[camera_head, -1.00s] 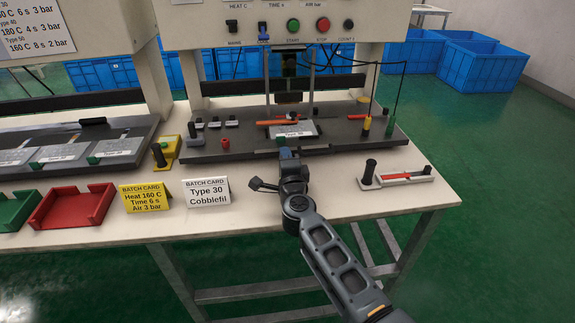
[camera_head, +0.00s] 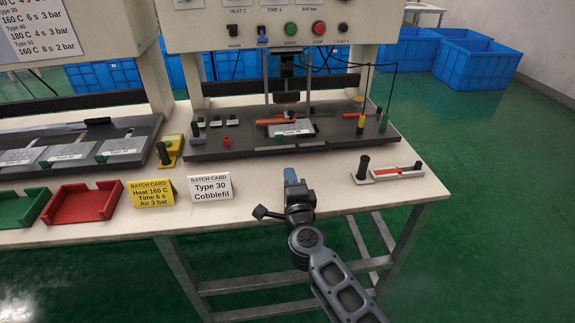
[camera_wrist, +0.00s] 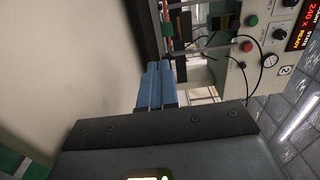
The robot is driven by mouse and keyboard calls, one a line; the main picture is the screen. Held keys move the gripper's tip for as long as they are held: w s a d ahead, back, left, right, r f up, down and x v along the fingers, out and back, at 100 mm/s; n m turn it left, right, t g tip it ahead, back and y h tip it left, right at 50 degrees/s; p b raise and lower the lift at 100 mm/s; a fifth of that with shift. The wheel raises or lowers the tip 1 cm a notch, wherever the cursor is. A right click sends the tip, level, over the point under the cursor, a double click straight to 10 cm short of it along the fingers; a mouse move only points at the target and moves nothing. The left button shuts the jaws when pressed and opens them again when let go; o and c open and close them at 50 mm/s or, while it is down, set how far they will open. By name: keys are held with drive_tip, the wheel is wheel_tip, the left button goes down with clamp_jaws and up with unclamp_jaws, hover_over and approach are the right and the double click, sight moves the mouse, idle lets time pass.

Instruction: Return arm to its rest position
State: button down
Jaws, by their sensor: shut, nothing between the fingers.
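My gripper (camera_head: 291,176) is over the front part of the white bench (camera_head: 240,163) in the head view, in front of the dark press bed (camera_head: 215,150). Its blue fingers show in the wrist view (camera_wrist: 154,84), shut together with nothing between them. My arm reaches up from the lower right of the head view. The fingers are apart from the press bed and from the cards on the bench.
A white batch card (camera_head: 210,188) and a yellow batch card (camera_head: 152,193) stand left of my gripper. A red tray (camera_head: 82,204) lies further left. A black-handled tool (camera_head: 363,168) is to the right. The press control panel (camera_head: 290,29) stands behind. Blue crates (camera_head: 476,70) are on the floor.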

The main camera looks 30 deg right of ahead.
drive_tip(key=shift+v, duration=1.85)
drive_tip(key=s+a+f+n+y, duration=0.15)
drive_tip(key=s+n, duration=0.75)
drive_tip(key=s, duration=1.5)
drive_tip(key=s+a+r+n+g+y, duration=0.1)
drive_tip(key=s+r+n+y, duration=0.1)
drive_tip(key=s+r+n, duration=0.4)
drive_tip(key=s+a+r+n+g+y, duration=0.1)
drive_tip(key=s+r+n, duration=0.5)
drive_tip(key=s, duration=1.1)
drive_tip(key=shift+s+a+n+y, duration=0.25)
drive_tip(key=shift+a+n+y, duration=0.05)
drive_tip(key=shift+y, duration=0.25)
drive_tip(key=shift+w+f, duration=0.1)
